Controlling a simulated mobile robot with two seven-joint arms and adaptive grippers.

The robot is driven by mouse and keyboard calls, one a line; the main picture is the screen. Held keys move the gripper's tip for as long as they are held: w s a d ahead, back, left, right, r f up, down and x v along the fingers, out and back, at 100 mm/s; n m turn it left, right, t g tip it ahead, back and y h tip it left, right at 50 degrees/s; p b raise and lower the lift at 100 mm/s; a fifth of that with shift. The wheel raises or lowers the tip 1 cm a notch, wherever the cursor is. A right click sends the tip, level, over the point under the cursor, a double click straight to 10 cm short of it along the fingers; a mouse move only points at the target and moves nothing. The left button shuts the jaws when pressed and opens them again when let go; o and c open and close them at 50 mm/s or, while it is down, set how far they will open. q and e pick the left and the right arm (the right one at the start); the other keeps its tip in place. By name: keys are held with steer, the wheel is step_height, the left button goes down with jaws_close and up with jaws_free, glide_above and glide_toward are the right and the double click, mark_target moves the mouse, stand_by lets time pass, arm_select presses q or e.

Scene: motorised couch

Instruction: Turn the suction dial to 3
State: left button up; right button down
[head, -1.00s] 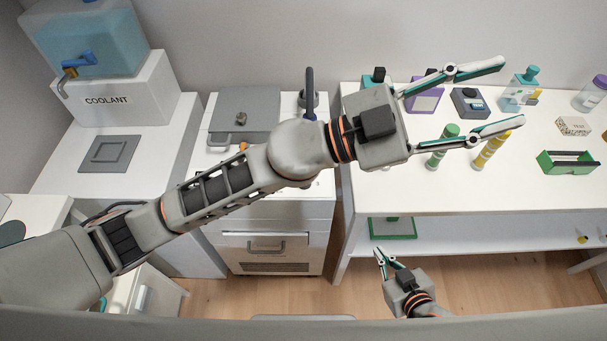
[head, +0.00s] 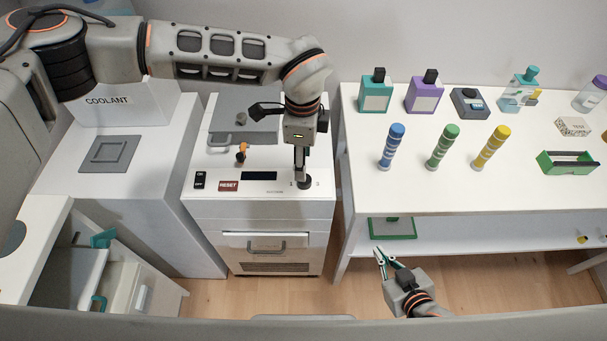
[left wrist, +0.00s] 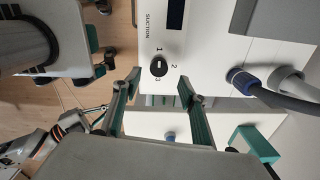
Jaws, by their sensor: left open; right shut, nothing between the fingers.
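The suction dial (head: 305,184) is a small dark round knob on the top panel of the white cabinet, at the right end of its front strip. The left wrist view shows the dial (left wrist: 158,66) with marks 1, 2 and 3 around it and SUCTION printed nearby; I cannot tell surely which mark it points to. My left gripper (head: 302,172) points down over the dial. In the left wrist view its open fingers (left wrist: 160,80) lie on either side of the dial, with nothing held. My right gripper (head: 381,253) is shut and empty, low in front of the shelf table.
The panel also has an ON/OFF switch (head: 200,180), a red RESET button (head: 228,186) and a dark display (head: 259,175). In the left wrist view a hose with a blue collar (left wrist: 240,80) stands beside the dial. Bottles and tubes stand on the table (head: 460,190).

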arm_select(q)
step_height(320, 180, down, 7)
steer(key=shift+d+r+p, duration=0.1)
steer(key=shift+r+p, duration=0.05)
steer(key=shift+p, duration=0.15)
steer(key=c, duration=1.1)
